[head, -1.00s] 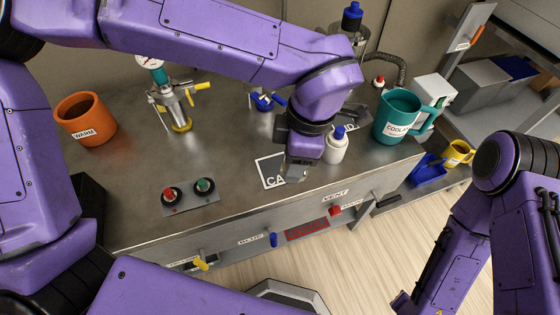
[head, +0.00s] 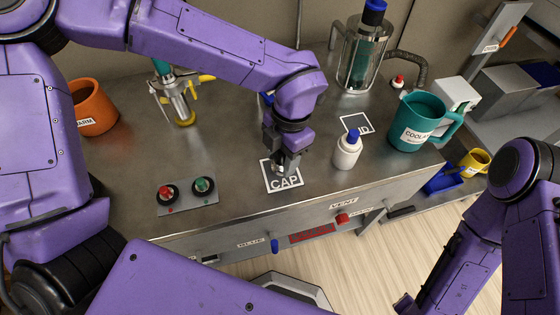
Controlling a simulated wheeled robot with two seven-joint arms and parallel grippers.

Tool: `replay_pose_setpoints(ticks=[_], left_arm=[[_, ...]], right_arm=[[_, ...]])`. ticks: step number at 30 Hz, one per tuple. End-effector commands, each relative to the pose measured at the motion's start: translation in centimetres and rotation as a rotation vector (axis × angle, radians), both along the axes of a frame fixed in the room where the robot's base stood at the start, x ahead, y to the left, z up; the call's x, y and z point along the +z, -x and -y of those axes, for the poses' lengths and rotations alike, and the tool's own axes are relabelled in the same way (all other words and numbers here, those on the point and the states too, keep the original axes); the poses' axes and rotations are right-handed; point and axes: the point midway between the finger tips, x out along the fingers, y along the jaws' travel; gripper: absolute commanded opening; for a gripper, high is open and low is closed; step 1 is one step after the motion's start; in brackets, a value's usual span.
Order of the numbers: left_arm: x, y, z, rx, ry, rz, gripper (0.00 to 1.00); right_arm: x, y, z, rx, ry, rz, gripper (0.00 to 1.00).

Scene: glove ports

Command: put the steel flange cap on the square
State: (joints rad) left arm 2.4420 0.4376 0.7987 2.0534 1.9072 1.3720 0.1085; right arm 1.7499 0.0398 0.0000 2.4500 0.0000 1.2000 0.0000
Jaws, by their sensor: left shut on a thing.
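The square (head: 269,184) is a white-outlined mark labelled CAP on the steel bench, near its front edge. My left gripper (head: 282,168) points down over the square, at its back part, and is shut on a small grey piece, which I take for the steel flange cap. That piece is mostly hidden by the fingers and hard to tell from them. I cannot tell whether it touches the bench. My right arm shows at the right edge, but its gripper is out of view.
A white bottle with a blue top (head: 347,152) stands close to the right of the square. A teal coolant mug (head: 408,125) and a glass vessel (head: 360,60) stand farther right and back. A button panel (head: 187,191) lies left, and an orange mug (head: 93,108) stands far left.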

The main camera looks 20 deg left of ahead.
Motion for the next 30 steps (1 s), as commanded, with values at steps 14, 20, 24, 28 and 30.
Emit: replay_pose_setpoints(ticks=[14, 20, 24, 28, 30], left_arm=[[-4.4, -0.9, -0.8, -0.001, 0.000, 0.002, 0.13], [-4.8, -0.9, -0.8, -0.002, 0.000, 0.001, 0.13], [-4.7, -0.9, -0.8, -0.001, 0.000, 0.001, 0.74], [-4.7, -0.9, -0.8, -0.001, 0.000, 0.001, 0.74], [-4.6, -0.9, -0.8, -0.001, 0.000, 0.001, 0.74]], right_arm=[[-0.4, 0.0, 0.0, 0.000, 0.000, 0.000, 0.43], [-0.5, 0.0, 0.0, 0.000, 0.000, 0.000, 0.43], [-0.4, 0.0, 0.0, 0.000, 0.000, 0.000, 0.43], [-0.4, 0.0, 0.0, 0.000, 0.000, 0.000, 0.43], [-0.4, 0.0, 0.0, 0.000, 0.000, 0.000, 0.43]])
